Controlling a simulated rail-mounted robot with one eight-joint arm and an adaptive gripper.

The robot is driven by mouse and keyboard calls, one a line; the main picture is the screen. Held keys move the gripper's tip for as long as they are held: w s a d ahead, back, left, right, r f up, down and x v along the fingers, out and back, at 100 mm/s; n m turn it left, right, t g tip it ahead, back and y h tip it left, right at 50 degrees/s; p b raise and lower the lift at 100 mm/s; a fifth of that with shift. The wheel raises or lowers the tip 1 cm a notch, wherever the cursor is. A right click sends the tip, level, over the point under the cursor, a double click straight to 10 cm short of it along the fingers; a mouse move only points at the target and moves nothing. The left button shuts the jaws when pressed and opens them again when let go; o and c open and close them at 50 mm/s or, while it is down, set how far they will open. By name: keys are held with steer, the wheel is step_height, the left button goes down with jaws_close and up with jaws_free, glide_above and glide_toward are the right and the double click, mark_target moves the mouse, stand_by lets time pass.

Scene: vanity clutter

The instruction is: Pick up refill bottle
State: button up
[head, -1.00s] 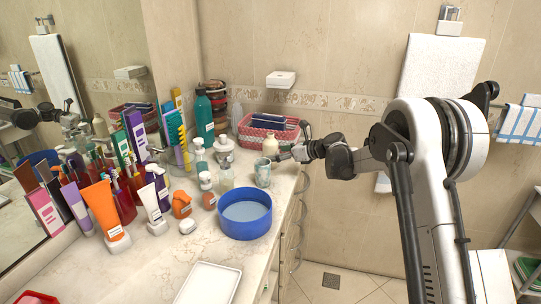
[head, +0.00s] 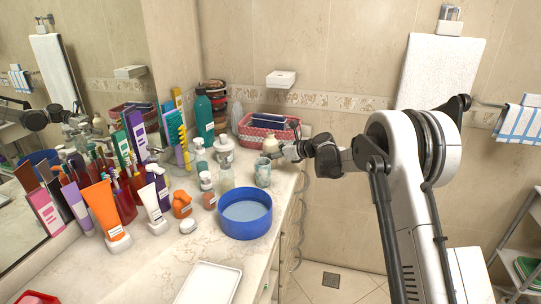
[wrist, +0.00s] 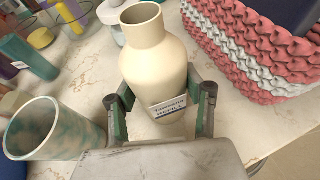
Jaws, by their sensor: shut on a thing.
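The refill bottle (wrist: 155,65) is cream coloured with a round open neck and a small printed label low on its front. In the wrist view it stands between the two fingers of my gripper (wrist: 160,112), one finger on each side, and the gripper is shut on it. In the head view the bottle (head: 270,143) shows only in part, behind the fingers of my gripper, near the back right of the counter. Its base is hidden, so I cannot tell whether it touches the counter.
A marbled cup (wrist: 55,130) stands close left of the bottle. A pink and white woven basket (wrist: 255,50) is close right and behind. A blue bowl (head: 245,228) sits nearer the front. Several bottles and tubes crowd the mirror side. The counter edge is at right.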

mark_target(274, 142)
steer(key=shift+r, duration=0.2)
steer(key=shift+r, duration=0.25)
steer(key=r, duration=0.3)
steer(key=shift+s+a+r, duration=0.2)
steer(key=shift+a+r, duration=0.1)
steer(key=shift+r, duration=0.05)
steer(key=s+a+r, duration=0.6)
steer(key=s+a, duration=0.1)
steer(key=a, duration=0.1)
steer(key=s+d+p, duration=0.2)
steer(key=s+d, duration=0.1)
steer(key=d, duration=0.5)
steer(key=shift+s+d+r, duration=0.2)
steer(key=shift+r, duration=0.25)
